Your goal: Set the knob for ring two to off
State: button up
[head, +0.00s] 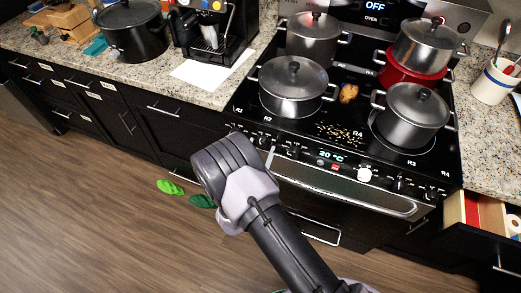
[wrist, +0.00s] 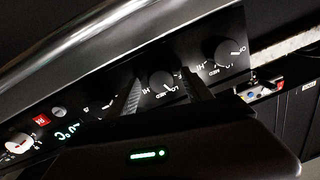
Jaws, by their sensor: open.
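The stove's front panel carries a row of dark knobs. In the wrist view, seen turned over, the middle dark knob (wrist: 162,82), which I take as ring two's, has HI, MED and LO printed around it. My gripper (wrist: 161,87) is open, with one finger on each side of this knob; I cannot tell whether they touch it. Its exact pointer setting is too small to read. Another dark knob (wrist: 227,50) sits to its right. In the head view my arm ends at the panel's left part, its fingers hidden behind my wrist; the R2 label shows on the cooktop.
The oven handle bar (head: 340,189) runs below the panel. A white knob (head: 364,174) sits right of the display (head: 331,155). Several pots, including a front left one (head: 292,85), stand on the stove. A drawer (head: 456,207) is open at right. Green slippers (head: 170,187) lie on the floor.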

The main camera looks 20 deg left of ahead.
jog(key=shift+w, duration=0.15)
grip_shut()
jog(key=shift+n, duration=0.4)
jog(key=n+b, duration=0.1)
jog(key=n, duration=0.2)
jog(key=shift+n, duration=0.3)
jog(key=shift+n+g+b, duration=0.3)
jog(key=shift+n+b, duration=0.2)
jog(key=shift+n, duration=1.6)
